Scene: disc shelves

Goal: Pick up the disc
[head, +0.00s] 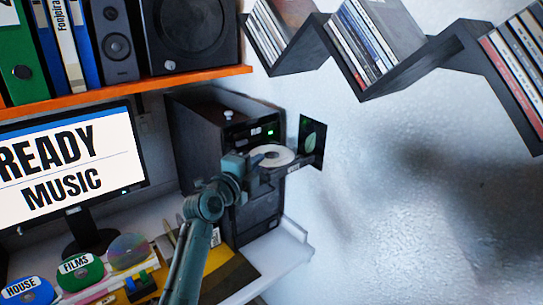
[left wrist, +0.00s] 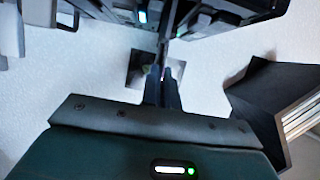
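A pale silver disc (head: 274,154) with a centre hole lies flat at the open drive tray (head: 292,165) on the front of a black computer tower (head: 190,135). My left gripper (head: 257,160) is at the disc's left edge in the head view. In the left wrist view its two dark fingers (left wrist: 163,80) stand close together with a narrow gap, around or just short of a thin edge-on shape. I cannot tell whether they grip the disc. The fingertips partly hide what lies between them. My right gripper is not in view.
A small black square with a green round mark (head: 312,142) is behind the disc, near the wall. Labelled discs (head: 82,271) lie on the desk at lower left. A monitor (head: 70,160) stands left. Black zigzag shelves (head: 400,75) hang upper right.

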